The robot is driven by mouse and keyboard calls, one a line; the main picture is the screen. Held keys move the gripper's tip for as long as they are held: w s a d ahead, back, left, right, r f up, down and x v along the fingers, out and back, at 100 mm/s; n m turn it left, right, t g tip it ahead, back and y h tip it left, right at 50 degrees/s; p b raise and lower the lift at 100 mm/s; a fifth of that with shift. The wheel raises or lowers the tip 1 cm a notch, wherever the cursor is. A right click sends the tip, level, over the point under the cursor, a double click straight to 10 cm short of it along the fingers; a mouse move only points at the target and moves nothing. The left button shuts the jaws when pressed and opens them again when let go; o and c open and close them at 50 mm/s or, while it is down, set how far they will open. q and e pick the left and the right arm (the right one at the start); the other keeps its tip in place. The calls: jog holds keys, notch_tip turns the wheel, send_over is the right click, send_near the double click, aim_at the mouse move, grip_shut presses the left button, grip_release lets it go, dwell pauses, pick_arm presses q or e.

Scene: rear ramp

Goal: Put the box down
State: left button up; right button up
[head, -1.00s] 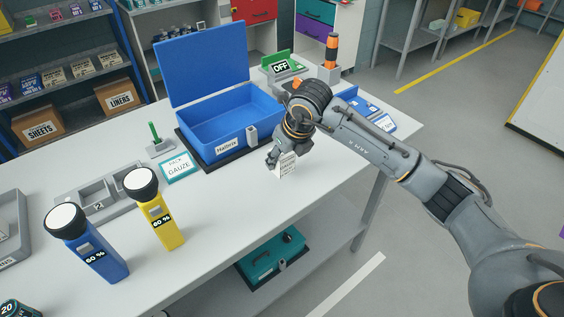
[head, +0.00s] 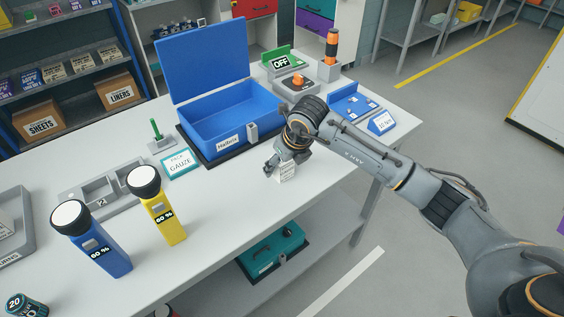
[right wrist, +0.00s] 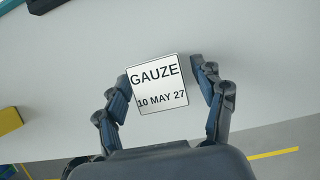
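The small white box (right wrist: 157,84), marked GAUZE 10 MAY 27, is between the fingers of my right gripper (right wrist: 162,80) in the right wrist view. The left finger is against or very near the box's side; a narrow gap shows at the right finger. The gripper looks slightly opened around it. In the head view the box (head: 287,172) is upright and appears to stand on the white table (head: 235,225), right of the blue case. My right gripper (head: 279,163) is low over the table there, partly hiding the box. My left gripper is not in view.
The open blue case (head: 207,139) stands behind the box. A PACK GAUZE sign (head: 180,163), a yellow torch (head: 163,212) and a blue torch (head: 95,245) are to the left. A blue tray (head: 352,106) is at the right. Bare table lies in front.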

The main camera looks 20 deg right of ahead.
jog(key=shift+r, duration=0.1)
jog(key=shift+r, duration=0.25)
jog(key=b+v, duration=0.2)
jog(key=v, duration=0.9)
jog(key=shift+r+b, duration=0.3)
jog(key=shift+b, duration=0.05)
jog(key=shift+s, duration=0.1)
